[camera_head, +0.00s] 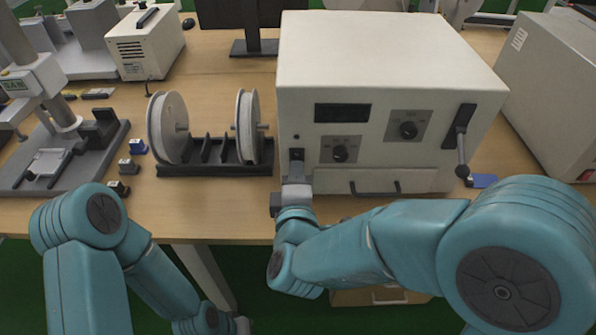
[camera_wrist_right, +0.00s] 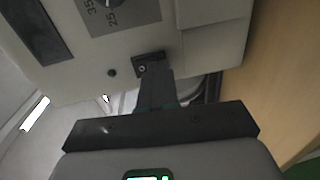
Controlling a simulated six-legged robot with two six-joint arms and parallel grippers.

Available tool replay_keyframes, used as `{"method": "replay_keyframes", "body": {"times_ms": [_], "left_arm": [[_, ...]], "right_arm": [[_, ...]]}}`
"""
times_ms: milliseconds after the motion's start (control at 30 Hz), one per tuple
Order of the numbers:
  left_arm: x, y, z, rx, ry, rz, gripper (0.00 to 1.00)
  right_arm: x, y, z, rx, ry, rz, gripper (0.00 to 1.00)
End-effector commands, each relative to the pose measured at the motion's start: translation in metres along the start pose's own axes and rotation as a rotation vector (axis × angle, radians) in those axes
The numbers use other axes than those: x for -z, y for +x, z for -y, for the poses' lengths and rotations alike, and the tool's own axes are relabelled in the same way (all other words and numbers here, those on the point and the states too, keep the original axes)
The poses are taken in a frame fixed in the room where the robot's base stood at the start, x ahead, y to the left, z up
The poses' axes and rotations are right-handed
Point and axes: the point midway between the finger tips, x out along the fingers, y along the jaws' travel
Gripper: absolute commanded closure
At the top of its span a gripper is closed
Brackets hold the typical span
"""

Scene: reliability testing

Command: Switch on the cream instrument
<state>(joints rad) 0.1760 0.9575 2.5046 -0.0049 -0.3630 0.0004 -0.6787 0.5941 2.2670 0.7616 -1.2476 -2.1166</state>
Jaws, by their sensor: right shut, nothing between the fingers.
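The cream instrument (camera_head: 385,55) is a large box on the table, with a dark display, two dials and a lever on its front. A small dark switch (camera_head: 297,155) is at the lower left of the front. It also shows in the right wrist view (camera_wrist_right: 150,62). My right gripper (camera_head: 294,178) is shut and empty, its tips at or just below the switch. In the wrist view its fingers (camera_wrist_right: 156,78) overlap the switch's lower edge; I cannot tell whether they touch it. My left arm is folded low at the left, and its fingers do not show.
A black rack with two pale reels (camera_head: 168,128) stands close left of the instrument. Small blue and dark blocks (camera_head: 138,147) and a grey stand lie further left. Another large cream box (camera_head: 555,90) is at the right. The table's front edge is just below the gripper.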

Motion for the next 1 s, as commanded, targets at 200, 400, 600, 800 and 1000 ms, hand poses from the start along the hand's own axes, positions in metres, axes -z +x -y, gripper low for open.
{"method": "replay_keyframes", "body": {"times_ms": [200, 400, 600, 800, 1000], "left_arm": [[0.000, 0.001, 0.000, 0.000, 0.000, 0.000, 1.00], [0.000, 0.001, 0.000, 0.000, 0.000, 0.000, 1.00], [0.000, 0.003, 0.001, 0.000, 0.000, 0.000, 1.00], [0.000, 0.024, 0.009, 0.000, 0.000, 0.000, 1.00], [0.000, 0.018, 0.007, 0.000, 0.000, 0.000, 1.00]], "right_arm": [[0.001, -0.003, 0.001, 0.000, 0.000, 0.002, 1.00], [0.001, -0.004, 0.001, 0.000, 0.000, 0.002, 1.00], [0.001, -0.004, 0.002, -0.004, 0.000, 0.002, 1.00], [0.001, 0.006, 0.011, -0.080, 0.000, 0.002, 1.00], [0.001, 0.009, 0.005, -0.099, 0.001, 0.002, 1.00]]}}
